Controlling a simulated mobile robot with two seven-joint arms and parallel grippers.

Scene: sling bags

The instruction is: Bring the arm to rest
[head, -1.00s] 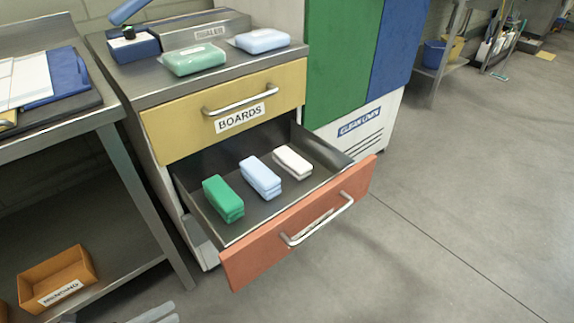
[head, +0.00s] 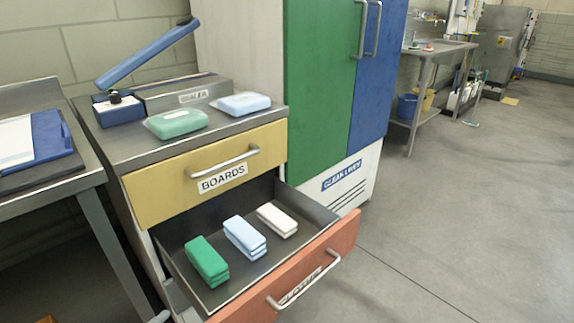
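A small grey tip (head: 160,316) at the bottom edge of the head view, left of the open drawer, looks like the end of my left gripper. The rest of it is cut off by the frame, so I cannot see whether it is open or holds anything. My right gripper is not in view. The red-fronted drawer (head: 335,252) stands open. In it lie a green bundle (head: 207,260), a light blue bundle (head: 244,236) and a white bundle (head: 277,219), side by side and apart.
The yellow drawer (head: 150,190) labelled BOARDS is shut. On the cabinet top are a green pack (head: 176,124), a light blue pack (head: 240,104) and a sealer (head: 185,96) with its blue arm raised. A steel table (head: 60,188) stands at left. Floor at right is clear.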

